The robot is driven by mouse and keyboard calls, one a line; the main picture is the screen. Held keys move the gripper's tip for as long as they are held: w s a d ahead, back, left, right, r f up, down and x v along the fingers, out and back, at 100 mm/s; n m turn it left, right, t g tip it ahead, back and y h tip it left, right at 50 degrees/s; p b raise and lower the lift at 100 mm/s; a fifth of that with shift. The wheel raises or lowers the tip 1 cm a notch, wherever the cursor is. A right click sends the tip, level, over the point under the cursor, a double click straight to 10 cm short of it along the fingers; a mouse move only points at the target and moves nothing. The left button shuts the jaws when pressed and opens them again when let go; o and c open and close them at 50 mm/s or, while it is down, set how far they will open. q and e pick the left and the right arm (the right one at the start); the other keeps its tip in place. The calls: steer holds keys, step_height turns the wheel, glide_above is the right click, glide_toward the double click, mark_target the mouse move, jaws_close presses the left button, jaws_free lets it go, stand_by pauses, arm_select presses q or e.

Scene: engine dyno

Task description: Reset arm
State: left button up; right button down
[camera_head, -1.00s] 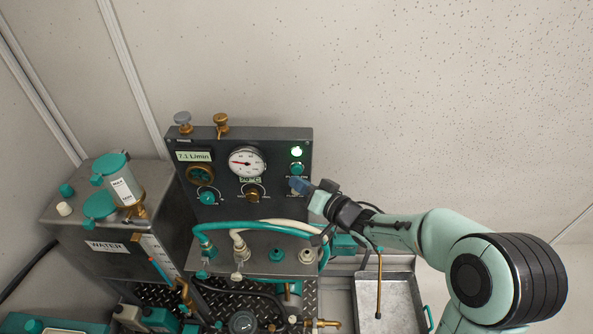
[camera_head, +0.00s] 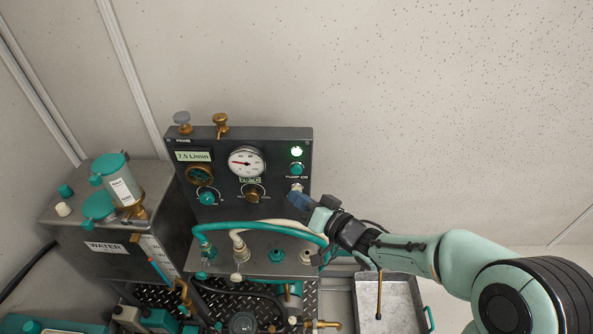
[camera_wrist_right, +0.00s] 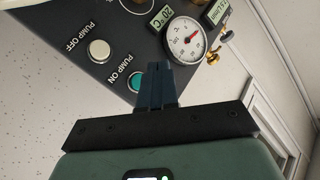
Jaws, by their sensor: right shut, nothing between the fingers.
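My right gripper (camera_head: 298,201) is in front of the lower right part of the dark control panel (camera_head: 225,205). It is shut with nothing in it. In the right wrist view, its closed fingers (camera_wrist_right: 153,80) point at the panel near the teal PUMP ON button (camera_wrist_right: 135,82). The pale PUMP OFF button (camera_wrist_right: 99,50) is to the left there. In the head view the teal button (camera_head: 297,169) sits under a lit green lamp (camera_head: 296,151), and the pale button (camera_head: 297,187) shows just above the fingertips. I cannot tell whether the fingers touch the panel. My left gripper is not in view.
Teal and cream hoses (camera_head: 270,226) arch below the panel, close to my right gripper. A metal tray (camera_head: 398,300) stands below my right arm. The water tank (camera_head: 105,240) is at the left. The wall area right of the panel is clear.

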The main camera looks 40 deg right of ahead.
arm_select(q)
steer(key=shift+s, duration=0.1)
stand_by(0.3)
arm_select(e)
steer(key=s+a+f+g+p, duration=0.2)
steer(key=a+f+g+p, duration=0.1)
steer(key=f, duration=0.4)
steer(key=s+a+f+g+p, duration=0.2)
steer(key=f+g+p, duration=0.1)
steer(key=f, duration=0.4)
steer(key=s+a+f+g+p, duration=0.2)
steer(key=a+f+g+p, duration=0.1)
steer(key=f, duration=0.4)
arm_select(q)
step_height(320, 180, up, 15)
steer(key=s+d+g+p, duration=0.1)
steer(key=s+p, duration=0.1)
steer(key=p, duration=0.4)
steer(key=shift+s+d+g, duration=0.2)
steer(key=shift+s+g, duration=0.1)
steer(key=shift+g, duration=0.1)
arm_select(e)
steer(key=s+a+f+n+g+y, duration=0.1)
steer(key=s+a+f+g, duration=0.3)
steer(key=s, duration=0.5)
steer(key=s+a+f+n+g+y, duration=0.1)
steer(key=s+a+f+g, duration=0.3)
steer(key=s+a, duration=0.3)
steer(key=s, duration=0.3)
steer(key=shift+a+f, duration=0.15)
